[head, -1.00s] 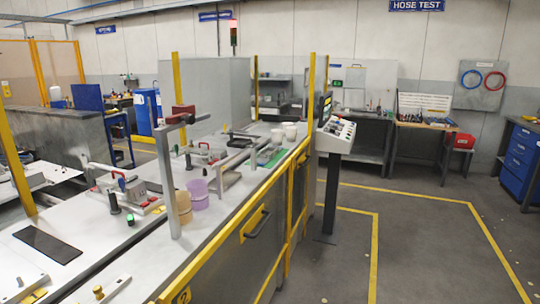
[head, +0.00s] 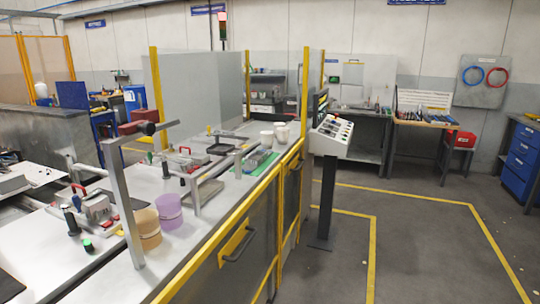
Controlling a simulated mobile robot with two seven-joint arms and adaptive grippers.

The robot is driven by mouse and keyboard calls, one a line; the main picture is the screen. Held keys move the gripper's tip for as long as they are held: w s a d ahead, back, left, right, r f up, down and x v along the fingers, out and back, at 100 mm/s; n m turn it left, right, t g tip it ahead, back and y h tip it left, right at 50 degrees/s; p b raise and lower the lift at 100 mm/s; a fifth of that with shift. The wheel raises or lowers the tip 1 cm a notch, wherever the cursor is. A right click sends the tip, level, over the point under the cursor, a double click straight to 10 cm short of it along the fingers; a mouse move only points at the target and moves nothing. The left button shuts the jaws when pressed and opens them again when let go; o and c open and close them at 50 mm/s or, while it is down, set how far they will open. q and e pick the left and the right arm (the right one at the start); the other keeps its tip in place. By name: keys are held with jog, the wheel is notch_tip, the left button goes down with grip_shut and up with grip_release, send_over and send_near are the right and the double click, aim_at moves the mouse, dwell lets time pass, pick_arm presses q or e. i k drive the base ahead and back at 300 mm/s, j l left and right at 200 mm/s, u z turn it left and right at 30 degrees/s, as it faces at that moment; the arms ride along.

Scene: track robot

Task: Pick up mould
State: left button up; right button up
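I cannot tell for certain which thing is the mould. On the long bench (head: 112,282) in the head view, a tan round container (head: 147,224) and a purple round container (head: 169,208) stand side by side near the front edge. Two white cup-like vessels (head: 281,133) stand farther back near the yellow post. Neither of my grippers is in view.
A grey metal stand (head: 122,200) rises from the bench just left of the tan container. Clamp fixtures (head: 97,208) sit farther left. A control console (head: 332,133) stands at the bench's right end. The floor (head: 430,250) on the right is clear, marked with yellow lines.

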aim_at(257, 157)
jog(key=i+l+z, duration=0.15)
jog(key=i, duration=0.6)
jog(key=i+l+z, duration=0.15)
jog(key=i, duration=0.6)
